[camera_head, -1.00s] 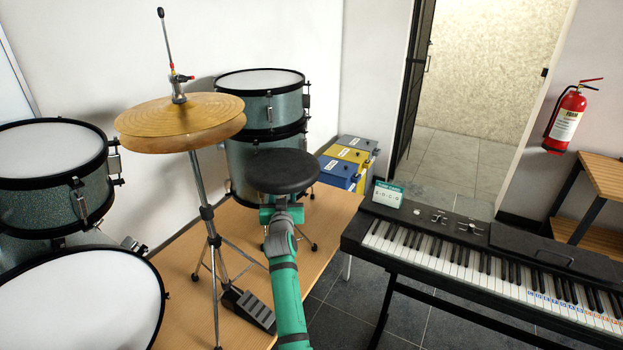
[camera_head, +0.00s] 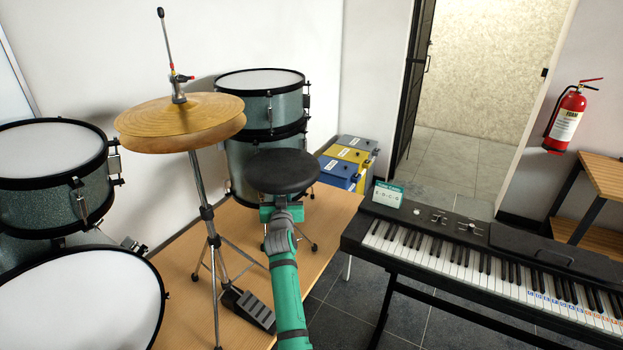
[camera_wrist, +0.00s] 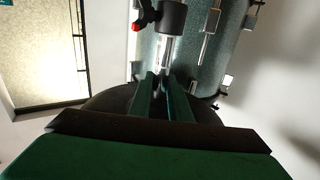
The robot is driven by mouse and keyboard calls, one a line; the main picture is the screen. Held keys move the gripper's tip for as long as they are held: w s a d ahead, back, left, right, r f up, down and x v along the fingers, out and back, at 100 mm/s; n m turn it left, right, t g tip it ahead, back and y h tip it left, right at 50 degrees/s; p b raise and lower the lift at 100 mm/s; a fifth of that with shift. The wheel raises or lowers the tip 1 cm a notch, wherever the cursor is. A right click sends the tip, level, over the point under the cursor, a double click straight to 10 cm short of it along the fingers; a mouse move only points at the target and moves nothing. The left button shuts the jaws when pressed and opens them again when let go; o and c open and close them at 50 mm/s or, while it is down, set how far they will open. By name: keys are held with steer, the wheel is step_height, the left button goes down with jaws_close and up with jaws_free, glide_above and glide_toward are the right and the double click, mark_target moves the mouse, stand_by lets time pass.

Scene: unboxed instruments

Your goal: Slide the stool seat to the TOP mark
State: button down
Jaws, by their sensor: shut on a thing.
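The stool has a round black seat (camera_head: 283,170), upright in front of the drums in the head view. My gripper (camera_wrist: 165,82) is just below the seat, shut on the bright metal stool post (camera_wrist: 166,54). In the wrist view, which appears upside down, the dark seat underside (camera_wrist: 105,100) lies behind my fingers. A black collar (camera_wrist: 171,18) with a red-tipped lever (camera_wrist: 137,25) is on the post on the side away from the seat. I cannot make out a TOP mark. My wrist hides most of the post in the head view.
A hi-hat stand with brass cymbals (camera_head: 180,112) stands close left of my arm. Drums (camera_head: 268,95) stand behind and left of the stool. A keyboard (camera_head: 470,250) is to the right, with open floor between it and the wooden platform (camera_head: 335,208).

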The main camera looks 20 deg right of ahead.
mark_target(281, 164)
steer(key=shift+r, duration=0.1)
steer(key=shift+r, duration=4.3)
steer(key=c, duration=1.6)
jaws_free()
steer(key=shift+f, duration=0.1)
steer(key=shift+o, duration=0.2)
steer(key=shift+f, duration=0.15)
steer(key=shift+f, duration=0.1)
